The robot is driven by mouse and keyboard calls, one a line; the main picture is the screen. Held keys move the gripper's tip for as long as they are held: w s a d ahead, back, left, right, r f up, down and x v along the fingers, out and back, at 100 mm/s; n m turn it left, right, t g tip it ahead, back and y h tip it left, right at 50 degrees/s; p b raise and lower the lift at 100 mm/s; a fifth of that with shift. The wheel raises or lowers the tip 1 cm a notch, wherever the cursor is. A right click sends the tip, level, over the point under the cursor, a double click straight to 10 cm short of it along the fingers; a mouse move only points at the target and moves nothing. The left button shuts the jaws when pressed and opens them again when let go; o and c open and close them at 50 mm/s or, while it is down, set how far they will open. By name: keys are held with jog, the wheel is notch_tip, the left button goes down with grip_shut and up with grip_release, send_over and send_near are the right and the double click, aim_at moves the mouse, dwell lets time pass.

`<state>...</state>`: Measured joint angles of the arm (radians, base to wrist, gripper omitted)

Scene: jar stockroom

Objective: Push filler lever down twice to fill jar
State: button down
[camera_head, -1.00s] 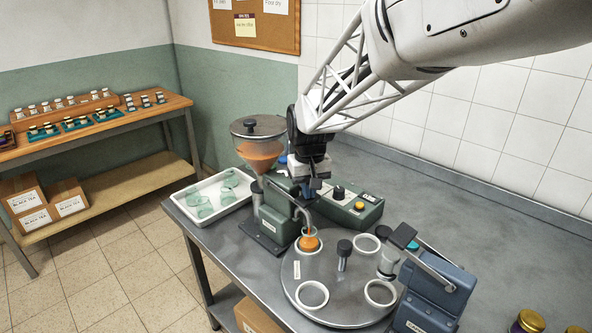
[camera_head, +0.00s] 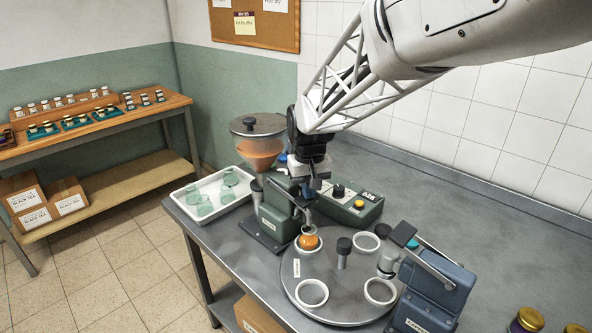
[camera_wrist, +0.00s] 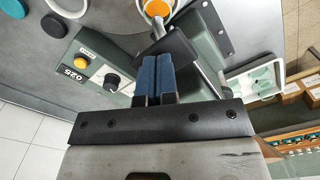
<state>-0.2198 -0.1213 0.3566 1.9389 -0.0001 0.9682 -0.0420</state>
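The green filler (camera_head: 278,218) stands at the turntable's left edge, under a clear hopper of orange powder (camera_head: 262,150). A jar (camera_head: 309,242) with orange powder in it sits under the filler's spout. My gripper (camera_head: 312,192) is low beside the filler head, right of the hopper. In the wrist view its two blue-padded fingers (camera_wrist: 158,58) are together, with nothing visible between them. A dark bar (camera_wrist: 184,50), apparently part of the lever, lies against or just beyond the fingertips; contact cannot be told. In the head view the lever is mostly hidden by my gripper.
The round turntable (camera_head: 335,298) has empty white ring holders and a central black knob (camera_head: 344,245). A blue-grey machine (camera_head: 436,285) stands at its right. A control box (camera_head: 350,203) is behind, and a white tray of green jars (camera_head: 212,196) is left. Lidded jars (camera_head: 527,320) are front right.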

jog(key=shift+r, duration=3.25)
jog(key=shift+r, duration=0.1)
jog(key=shift+r, duration=2.45)
jog(key=shift+s+d, duration=0.1)
jog(key=s+d+f+m+t, duration=0.1)
jog(key=s+d, duration=0.3)
jog(key=s, duration=0.6)
jog(key=s+d+f+m, duration=0.1)
jog(key=s+d+f, duration=0.2)
jog(key=s, duration=0.8)
jog(key=s+d+f+m+t, duration=0.1)
jog(key=s+d+f, duration=0.1)
jog(key=s+d, duration=0.5)
jog(key=s, duration=0.3)
jog(key=shift+s+f+t, duration=0.15)
jog(key=shift+s+t, duration=0.1)
jog(key=shift+t, duration=0.05)
